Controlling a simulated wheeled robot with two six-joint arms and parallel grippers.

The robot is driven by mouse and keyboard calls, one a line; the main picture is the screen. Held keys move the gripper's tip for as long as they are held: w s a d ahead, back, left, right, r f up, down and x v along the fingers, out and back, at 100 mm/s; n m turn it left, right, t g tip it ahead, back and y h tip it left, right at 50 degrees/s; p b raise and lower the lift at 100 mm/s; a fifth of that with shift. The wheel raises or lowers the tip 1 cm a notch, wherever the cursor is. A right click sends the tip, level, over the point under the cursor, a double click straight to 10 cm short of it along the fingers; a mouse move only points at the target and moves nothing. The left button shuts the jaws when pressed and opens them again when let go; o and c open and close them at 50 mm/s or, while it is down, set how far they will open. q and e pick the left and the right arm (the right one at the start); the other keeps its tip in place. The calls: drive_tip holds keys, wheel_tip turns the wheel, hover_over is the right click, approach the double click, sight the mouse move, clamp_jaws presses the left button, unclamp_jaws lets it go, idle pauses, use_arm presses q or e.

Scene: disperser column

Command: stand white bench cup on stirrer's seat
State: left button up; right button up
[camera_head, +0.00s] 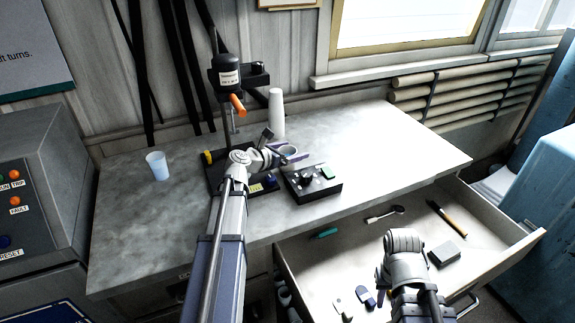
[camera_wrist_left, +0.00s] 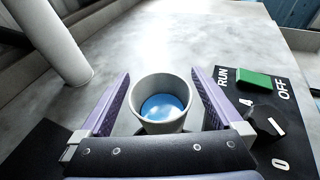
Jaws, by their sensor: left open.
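A white cup (camera_head: 291,151) with blue inside stands on the bench just right of the stirrer. In the left wrist view the cup (camera_wrist_left: 161,103) is between the two purple fingers of my left gripper (camera_wrist_left: 160,92). The fingers are open, with a gap on each side of the cup. The stirrer (camera_head: 229,82) has a dark head with an orange handle over a black base plate (camera_head: 217,184), whose seat is largely hidden by my left arm. My right gripper (camera_head: 388,276) is over the open drawer; its jaws cannot be made out.
A black control box (camera_head: 313,184) with a green switch and a knob is close to the cup. A tall white cylinder (camera_head: 276,113) stands behind. A pale blue cup (camera_head: 157,166) stands at the left. The open drawer (camera_head: 330,262) holds several tools. The bench's right side is clear.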

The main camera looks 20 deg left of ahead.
use_arm(q)
drive_tip(key=shift+w+d+f, duration=0.15)
drive_tip(key=shift+w, duration=0.35)
use_arm(e)
drive_tip(key=shift+f, duration=0.2)
use_arm(q)
drive_tip(key=shift+c, duration=0.4)
clamp_jaws()
use_arm(e)
drive_tip(key=shift+r, duration=0.15)
